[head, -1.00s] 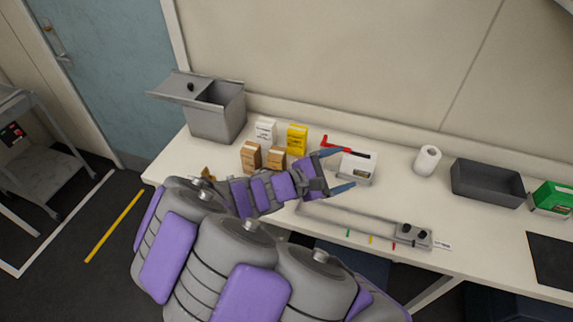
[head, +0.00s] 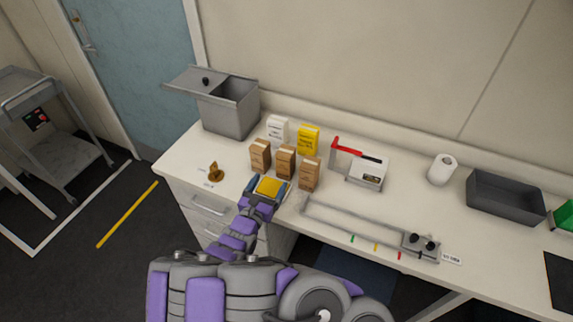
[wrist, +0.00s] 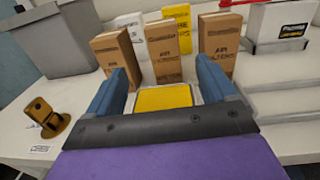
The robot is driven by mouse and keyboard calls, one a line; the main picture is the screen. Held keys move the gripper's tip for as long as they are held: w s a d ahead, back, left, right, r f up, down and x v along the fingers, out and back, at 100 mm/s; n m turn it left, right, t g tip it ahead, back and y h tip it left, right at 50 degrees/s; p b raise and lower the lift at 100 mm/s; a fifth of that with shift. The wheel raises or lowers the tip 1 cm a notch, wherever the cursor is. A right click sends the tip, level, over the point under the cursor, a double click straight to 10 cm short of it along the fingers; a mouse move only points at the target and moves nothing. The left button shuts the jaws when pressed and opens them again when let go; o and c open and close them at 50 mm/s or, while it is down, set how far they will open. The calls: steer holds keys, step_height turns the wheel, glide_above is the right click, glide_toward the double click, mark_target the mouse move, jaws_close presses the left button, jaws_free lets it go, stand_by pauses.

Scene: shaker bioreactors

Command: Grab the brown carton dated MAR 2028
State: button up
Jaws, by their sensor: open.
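Three brown cartons stand upright in a group on the bench: left (head: 260,155), middle (head: 285,161) and right (head: 309,174). In the wrist view the left carton (wrist: 118,55), middle carton (wrist: 163,53) and right carton (wrist: 220,42) show their fronts. "AIR FILTERS" reads on the right one; no date is legible on any. My gripper (head: 267,181) is open at the bench's front edge, before the cartons. In the wrist view its fingers (wrist: 161,68) point toward the middle carton, apart from it. A yellow patch lies between the fingers; I cannot tell whether it is mine.
A white carton (head: 277,129) and a yellow carton (head: 308,139) stand behind. A small brass object (head: 216,172) and a grey lidded bin (head: 232,112) are left.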

mark_target(281, 162)
steer(key=b+x, duration=0.2)
steer(key=x, duration=0.6)
steer(key=shift+w, duration=0.2)
steer(key=x, duration=0.1)
steer(key=b+x, duration=0.1)
steer(key=x, duration=0.3)
steer(key=shift+d+r+b, duration=0.15)
steer(key=shift+d+b, duration=0.15)
steer(key=shift+d, duration=0.05)
steer(key=shift+w, duration=0.1)
steer(key=c, duration=1.1)
steer(key=shift+r, duration=0.15)
